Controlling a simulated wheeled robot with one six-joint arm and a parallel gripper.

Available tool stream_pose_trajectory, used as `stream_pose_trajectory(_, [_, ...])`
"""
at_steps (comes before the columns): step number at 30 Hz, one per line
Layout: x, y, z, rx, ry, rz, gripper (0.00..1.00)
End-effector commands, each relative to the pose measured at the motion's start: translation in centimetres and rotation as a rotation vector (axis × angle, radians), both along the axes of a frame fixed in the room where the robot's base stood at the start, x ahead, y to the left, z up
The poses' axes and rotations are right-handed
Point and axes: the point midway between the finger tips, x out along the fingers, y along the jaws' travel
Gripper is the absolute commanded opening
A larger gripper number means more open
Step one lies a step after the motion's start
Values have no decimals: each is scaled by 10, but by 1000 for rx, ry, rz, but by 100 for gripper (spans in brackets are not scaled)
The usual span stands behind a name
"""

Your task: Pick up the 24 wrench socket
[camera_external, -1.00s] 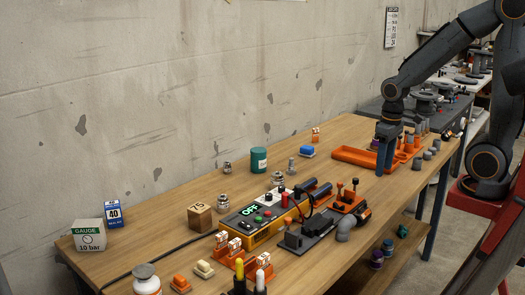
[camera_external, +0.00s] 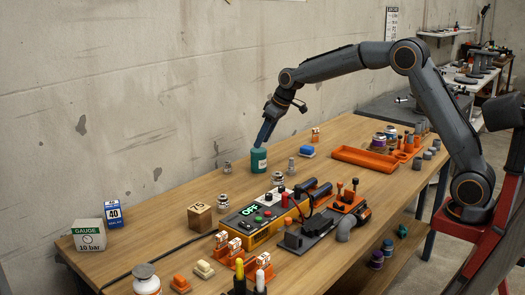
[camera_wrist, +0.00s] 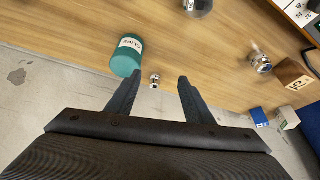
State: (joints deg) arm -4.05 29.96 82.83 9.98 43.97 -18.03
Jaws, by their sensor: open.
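Several small silver metal pieces that look like sockets stand on the bench; their numbers are too small to read, so I cannot tell which is the 24. One silver socket (camera_external: 227,167) stands near the wall, left of the teal canister; in the wrist view this small socket (camera_wrist: 155,81) appears between my fingers, beyond them. A larger silver socket (camera_external: 224,188) stands near the wooden block and shows at right in the wrist view (camera_wrist: 260,63). Another silver piece (camera_external: 278,179) is by the panel. My gripper (camera_external: 262,146) is open and empty, above the teal canister.
The teal canister (camera_external: 259,160) with a white label stands just beside the small socket. The wooden block (camera_external: 201,217) and switch panel (camera_external: 250,225) are nearer the front. The concrete wall is close behind.

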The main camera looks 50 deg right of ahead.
Motion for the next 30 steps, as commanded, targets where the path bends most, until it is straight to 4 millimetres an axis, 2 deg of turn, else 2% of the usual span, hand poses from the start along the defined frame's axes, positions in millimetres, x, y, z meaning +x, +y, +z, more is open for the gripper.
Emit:
stream_pose_trajectory(1, [23,6,-6,3,-24,17,47])
stream_pose_trajectory(3, [46,13,-7,6,-52,36,47])
stream_pose_trajectory(6, [69,21,-8,11,-83,56,47])
stream_pose_trajectory(12, [100,31,-10,15,-126,85,47])
stream_pose_trajectory(16, [115,37,-12,17,-147,100,47])
stream_pose_trajectory(24, [113,36,-62,16,-143,99,47])
stream_pose_trajectory(30, [118,38,-80,17,-144,98,47])
